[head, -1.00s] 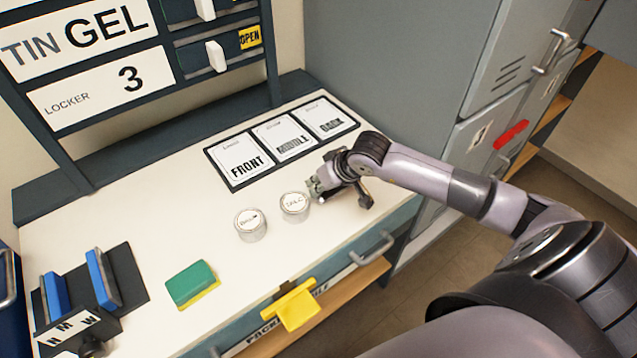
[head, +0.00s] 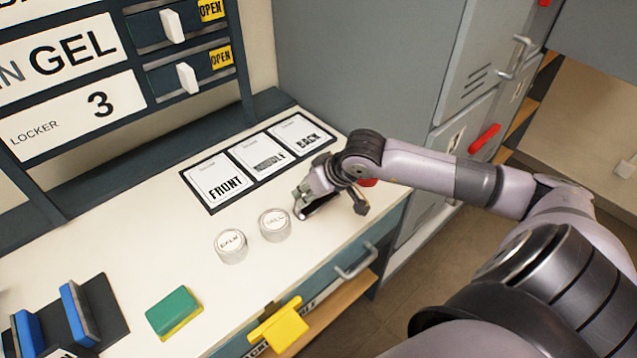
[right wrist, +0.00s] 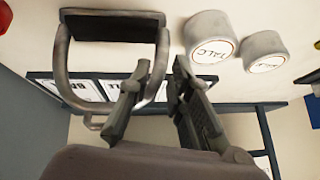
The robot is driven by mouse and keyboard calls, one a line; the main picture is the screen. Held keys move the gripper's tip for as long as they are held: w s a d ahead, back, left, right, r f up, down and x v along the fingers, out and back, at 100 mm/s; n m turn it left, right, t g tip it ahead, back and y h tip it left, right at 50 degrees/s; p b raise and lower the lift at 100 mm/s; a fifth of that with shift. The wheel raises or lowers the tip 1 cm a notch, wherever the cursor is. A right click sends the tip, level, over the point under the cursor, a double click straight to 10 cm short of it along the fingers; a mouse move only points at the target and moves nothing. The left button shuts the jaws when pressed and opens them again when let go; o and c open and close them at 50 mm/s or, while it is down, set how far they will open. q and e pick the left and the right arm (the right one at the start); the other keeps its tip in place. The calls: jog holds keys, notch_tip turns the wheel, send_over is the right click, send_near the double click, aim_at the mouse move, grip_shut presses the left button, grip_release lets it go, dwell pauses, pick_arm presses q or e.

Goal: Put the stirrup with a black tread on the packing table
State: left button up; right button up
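The stirrup with a black tread (right wrist: 112,25) shows large in the right wrist view, a grey metal loop with its tread toward the top. In the head view the stirrup (head: 318,206) is small, just below my right gripper, over the white top of the packing table (head: 130,235). I cannot tell whether it fully rests there. My right gripper (right wrist: 157,78) has its two fingers apart, on either side of one branch of the loop, with a gap visible. The right gripper (head: 306,192) is partly hidden in the head view. My left gripper is out of view.
Two round tins (head: 231,246) (head: 275,224) stand left of the gripper. The FRONT, MIDDLE and BACK cards (head: 258,160) lie behind it. A green and yellow sponge (head: 174,312) and a blue-padded rack (head: 75,315) are at front left. Grey lockers (head: 400,70) stand behind.

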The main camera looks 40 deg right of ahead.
jog(key=a+v, duration=0.1)
jog(key=v, duration=0.5)
jog(key=shift+d+r+b, duration=0.15)
jog(key=shift+d+b, duration=0.3)
jog(key=shift+d, duration=0.05)
jog(key=shift+s, duration=0.1)
